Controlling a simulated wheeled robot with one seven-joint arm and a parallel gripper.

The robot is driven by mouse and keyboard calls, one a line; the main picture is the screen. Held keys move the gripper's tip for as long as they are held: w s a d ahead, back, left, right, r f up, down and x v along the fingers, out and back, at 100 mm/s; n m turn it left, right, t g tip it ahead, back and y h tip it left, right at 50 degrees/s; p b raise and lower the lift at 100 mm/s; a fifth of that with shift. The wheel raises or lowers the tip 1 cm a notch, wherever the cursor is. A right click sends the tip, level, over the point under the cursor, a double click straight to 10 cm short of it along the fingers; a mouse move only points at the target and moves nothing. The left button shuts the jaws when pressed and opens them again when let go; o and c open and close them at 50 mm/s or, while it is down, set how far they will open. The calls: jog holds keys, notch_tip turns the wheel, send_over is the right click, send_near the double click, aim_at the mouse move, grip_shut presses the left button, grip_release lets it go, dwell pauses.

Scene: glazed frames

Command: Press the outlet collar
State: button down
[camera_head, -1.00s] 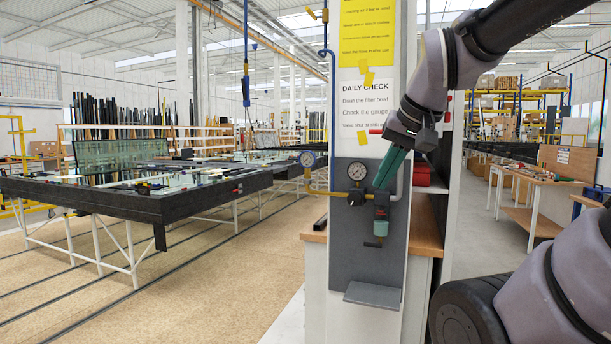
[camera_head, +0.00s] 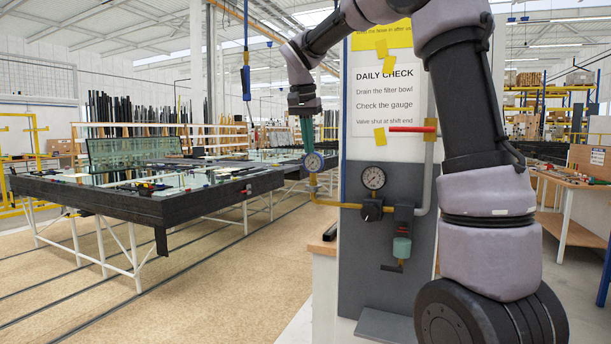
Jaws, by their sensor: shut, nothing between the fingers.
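The air station is a grey panel (camera_head: 362,262) on a white post. A yellow pipe (camera_head: 340,204) runs left from its regulator (camera_head: 372,210) to a small brass fitting (camera_head: 312,181), which I take for the outlet collar. The fingertips meet the gauge's top edge in view. I cannot tell whether they touch it or are behind it.
A second gauge (camera_head: 373,177), a filter bowl (camera_head: 402,248) and a red-handled valve (camera_head: 412,129) are on the post. A grey shelf (camera_head: 386,326) juts out below. My arm crosses the right of the view. A long black-edged table (camera_head: 150,208) stands left, with open floor before it.

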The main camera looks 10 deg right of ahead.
aim_at(311, 186)
jog(key=shift+w+a+f, duration=0.15)
jog(key=shift+w+a, duration=0.05)
jog(key=shift+w, duration=0.8)
jog(key=x, duration=1)
jog(key=shift+f, duration=0.1)
